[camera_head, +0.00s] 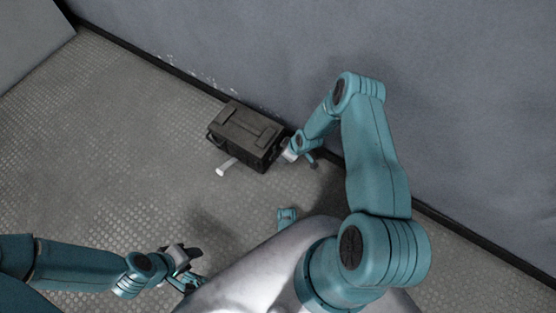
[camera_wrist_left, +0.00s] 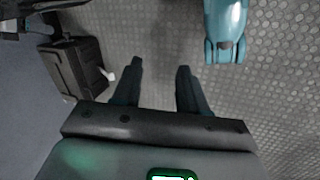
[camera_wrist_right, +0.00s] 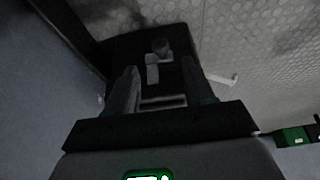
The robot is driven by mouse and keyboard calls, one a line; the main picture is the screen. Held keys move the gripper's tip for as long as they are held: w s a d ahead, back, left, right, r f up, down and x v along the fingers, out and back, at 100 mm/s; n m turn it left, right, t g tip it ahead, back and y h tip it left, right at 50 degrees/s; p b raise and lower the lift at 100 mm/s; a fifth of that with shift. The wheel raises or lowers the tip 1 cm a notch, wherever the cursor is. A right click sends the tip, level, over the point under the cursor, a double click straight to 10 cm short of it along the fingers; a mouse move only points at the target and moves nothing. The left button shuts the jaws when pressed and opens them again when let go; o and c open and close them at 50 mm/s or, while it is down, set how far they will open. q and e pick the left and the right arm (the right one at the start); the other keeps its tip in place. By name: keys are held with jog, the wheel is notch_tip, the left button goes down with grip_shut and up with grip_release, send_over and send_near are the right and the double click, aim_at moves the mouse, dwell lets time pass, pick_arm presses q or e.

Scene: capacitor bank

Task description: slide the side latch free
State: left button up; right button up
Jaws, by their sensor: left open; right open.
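A dark box (camera_head: 245,134) sits on the floor by the wall, with a pale rod (camera_head: 226,167) sticking out near its front. My right gripper (camera_head: 298,154) is at the box's right end. In the right wrist view my right gripper (camera_wrist_right: 162,84) is open, its fingers on either side of a grey latch-like piece (camera_wrist_right: 153,71) on the dark box side (camera_wrist_right: 125,47). Contact cannot be told. My left gripper (camera_head: 192,262) is open and empty, low over the floor; its spread fingers show in the left wrist view (camera_wrist_left: 160,72), apart from the box (camera_wrist_left: 80,66).
A grey wall (camera_head: 240,50) with a dark skirting strip (camera_head: 150,58) runs close behind the box. The patterned metal floor (camera_head: 90,140) is clear to the left and in front. A green-lit item (camera_wrist_right: 292,137) shows at the right wrist view's edge.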

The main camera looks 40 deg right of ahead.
pick_arm(q)
jog(key=shift+t, duration=0.4)
jog(key=f+b, duration=0.1)
jog(key=w+f+b, duration=0.1)
jog(key=f+b, duration=0.2)
jog(key=f, duration=0.1)
jog(key=shift+w+a, duration=0.2)
jog(key=shift+a, duration=0.2)
pick_arm(e)
jog(key=x, duration=0.7)
jog(key=shift+w+f, duration=0.15)
jog(key=shift+f, duration=0.2)
jog(key=shift+a, duration=0.1)
grip_shut()
pick_arm(q)
jog(key=shift+s+a+r+g+p, duration=0.15)
jog(key=shift+s+a+r+p, duration=0.1)
jog(key=shift+s+r+p, duration=0.35)
jog(key=shift+s+a+r+g+p, duration=0.2)
jog(key=shift+s+r+p, duration=0.1)
jog(key=shift+r+p, duration=0.4)
pick_arm(e)
jog(key=shift+s+a, duration=0.25)
jog(key=shift+a, duration=0.45)
jog(key=shift+s+a, duration=0.25)
jog(key=shift+a, duration=0.45)
